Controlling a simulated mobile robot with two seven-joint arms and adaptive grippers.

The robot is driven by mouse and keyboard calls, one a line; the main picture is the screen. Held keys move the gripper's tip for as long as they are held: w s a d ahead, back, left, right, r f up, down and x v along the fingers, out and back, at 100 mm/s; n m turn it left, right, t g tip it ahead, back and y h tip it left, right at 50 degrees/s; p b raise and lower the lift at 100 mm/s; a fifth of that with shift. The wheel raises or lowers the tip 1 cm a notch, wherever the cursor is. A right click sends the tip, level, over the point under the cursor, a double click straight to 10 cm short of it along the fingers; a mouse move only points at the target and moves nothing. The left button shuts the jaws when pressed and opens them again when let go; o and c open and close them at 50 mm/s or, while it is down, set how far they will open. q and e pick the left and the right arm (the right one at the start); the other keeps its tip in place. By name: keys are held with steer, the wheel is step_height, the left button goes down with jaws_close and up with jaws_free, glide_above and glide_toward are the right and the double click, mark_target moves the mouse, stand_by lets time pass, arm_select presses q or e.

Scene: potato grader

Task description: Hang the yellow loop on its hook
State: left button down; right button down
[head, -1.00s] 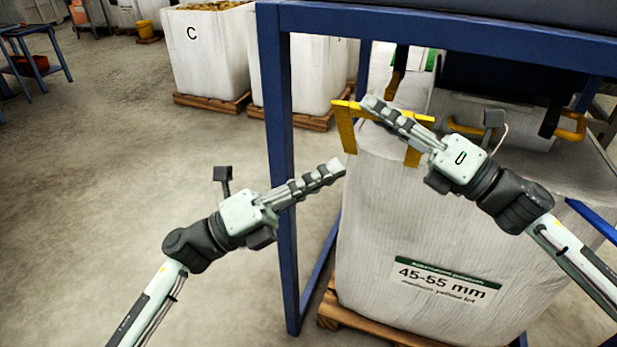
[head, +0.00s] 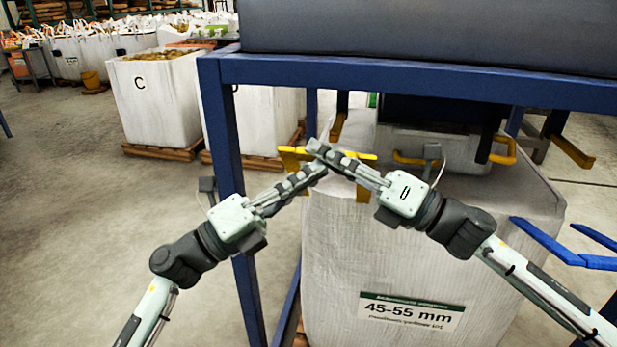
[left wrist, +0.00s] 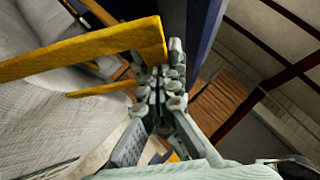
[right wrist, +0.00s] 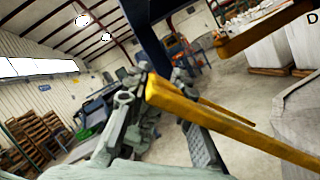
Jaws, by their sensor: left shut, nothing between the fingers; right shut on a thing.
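The yellow loop (head: 290,157) stands at the near left corner of the white bulk bag (head: 400,250), its strap ends running down to the bag. My right gripper (head: 316,150) is shut on the loop's top bar. The loop also shows in the left wrist view (left wrist: 80,52) and the right wrist view (right wrist: 240,128). My left gripper (head: 318,168) is shut and empty, its tips close to the loop and the right fingertips; I cannot tell whether they touch. A yellow-tipped piece (head: 337,127), apparently a hook, hangs under the blue frame behind the loop, apart from it.
The blue frame's post (head: 228,150) stands close to my left arm, and its crossbeam (head: 400,75) runs above the bag. Other yellow loops (head: 505,150) are at the bag's back. Blue bars (head: 545,240) jut at right. Open floor lies left.

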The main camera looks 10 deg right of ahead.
steer(key=shift+a, duration=0.2)
arm_select(q)
steer(key=shift+w+r, duration=0.65)
steer(key=shift+w, duration=0.15)
arm_select(e)
steer(key=shift+s+a+f, duration=0.1)
steer(key=shift+s+a, duration=0.05)
steer(key=c, duration=1.7)
jaws_free()
steer(key=o, duration=0.4)
steer(key=shift+d, duration=0.3)
arm_select(q)
steer(key=shift+s+d, duration=0.15)
steer(key=shift+d, duration=0.05)
steer(key=shift+f, duration=0.1)
